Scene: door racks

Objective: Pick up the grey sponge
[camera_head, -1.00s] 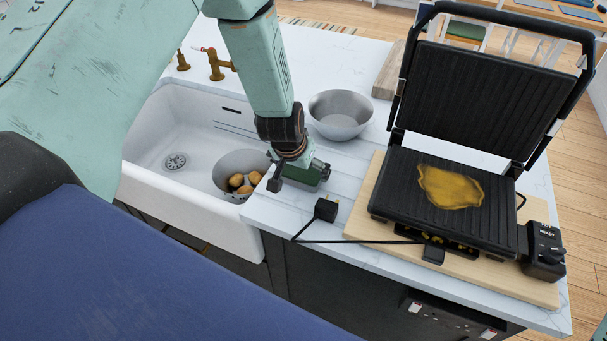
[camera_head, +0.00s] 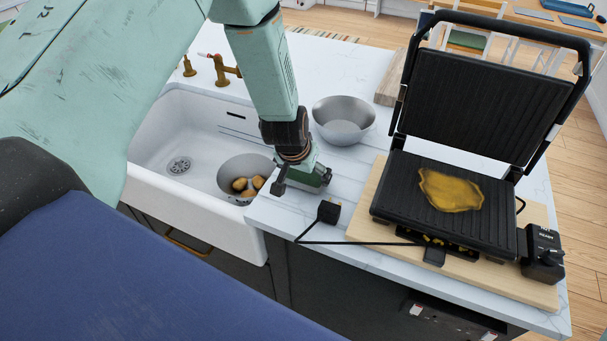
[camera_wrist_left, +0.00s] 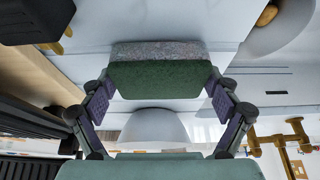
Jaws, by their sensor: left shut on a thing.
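The sponge (camera_wrist_left: 158,52) has a grey layer and a dark green scrub layer. In the left wrist view it sits between the two purple-padded fingers of my left gripper (camera_wrist_left: 160,88), which is shut on it. In the head view my left gripper (camera_head: 298,182) is low at the counter, right of the sink, and the sponge's green side (camera_head: 319,177) shows beside its fingers. I cannot tell whether the sponge touches the counter. My right gripper is not in view.
A metal bowl (camera_head: 343,120) stands just behind the gripper. A black plug (camera_head: 328,211) and its cord lie in front. An open grill (camera_head: 440,203) stands on a wooden board (camera_head: 500,285) at right. The sink (camera_head: 165,135) at left holds a container of potatoes (camera_head: 241,183).

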